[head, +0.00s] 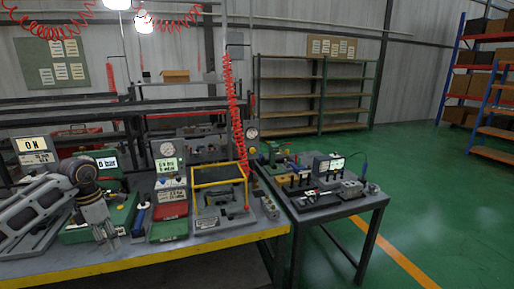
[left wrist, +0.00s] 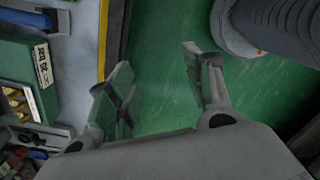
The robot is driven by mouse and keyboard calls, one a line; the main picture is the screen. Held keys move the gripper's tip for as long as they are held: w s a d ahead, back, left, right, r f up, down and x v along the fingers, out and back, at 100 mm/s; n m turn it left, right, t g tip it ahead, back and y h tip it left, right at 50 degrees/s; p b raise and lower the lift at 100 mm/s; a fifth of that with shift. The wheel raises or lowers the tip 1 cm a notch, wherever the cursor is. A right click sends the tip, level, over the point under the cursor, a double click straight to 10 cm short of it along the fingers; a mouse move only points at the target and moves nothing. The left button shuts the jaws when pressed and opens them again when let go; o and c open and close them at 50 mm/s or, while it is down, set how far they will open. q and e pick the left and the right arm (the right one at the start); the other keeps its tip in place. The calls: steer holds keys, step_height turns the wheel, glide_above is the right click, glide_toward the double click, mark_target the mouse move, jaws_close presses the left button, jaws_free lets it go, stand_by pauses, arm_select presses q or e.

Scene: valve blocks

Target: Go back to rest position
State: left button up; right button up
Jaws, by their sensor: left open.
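My left gripper (head: 106,236) hangs at the left of the workbench (head: 150,262) in the head view, fingers pointing down, in front of a green case (head: 124,212). In the left wrist view my left gripper (left wrist: 158,78) has its two fingers spread, with only green floor (left wrist: 160,100) between them. It holds nothing. The bench's yellow edge (left wrist: 103,40) lies to the left of the fingers there. A green box (left wrist: 22,65) with a white label and brass-coloured parts is farther left. My right gripper is in neither view.
On the bench are a green-and-red tray (head: 168,229), a yellow frame (head: 218,182) and gauge stands (head: 168,166). A side table (head: 335,208) with small devices stands to the right. A red coiled hose (head: 233,110) hangs behind. Green floor is free at the right.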

arm_select(q)
steer(key=w+d+f+n+t+h, duration=0.2)
steer(key=w+d+f+n+h, duration=0.3)
steer(key=d+f, duration=0.35)
steer(key=w+d+f+n+t+h, duration=0.2)
steer(key=w+d+f+h, duration=0.2)
steer(key=d+f+h, duration=0.4)
steer(key=a+f+n+t+y, duration=0.3)
steer(key=f+n+t+y, duration=0.45)
steer(key=f+n, duration=1.15)
steer(key=s+a+f+n+g+y, duration=0.1)
steer(key=s+a+f+n+y, duration=0.3)
steer(key=s+f, duration=0.8)
steer(key=s+f+n+g+y, duration=0.15)
steer(key=s+f+n, duration=0.35)
steer(key=s+f, duration=0.75)
steer(key=s+d+f+n+g, duration=0.1)
steer(key=s+f, duration=0.4)
steer(key=s, duration=0.5)
steer(key=s+d+f+n+g, duration=0.2)
steer(key=s+f+n+g, duration=0.1)
steer(key=s, duration=0.7)
steer(key=s+d+f+n+g+y, duration=0.1)
steer(key=s+f+n+g, duration=0.1)
steer(key=s+f, duration=0.5)
steer(key=shift+s+d+n+g, duration=0.35)
steer(key=shift+s+g, duration=0.45)
steer(key=shift+s, duration=0.9)
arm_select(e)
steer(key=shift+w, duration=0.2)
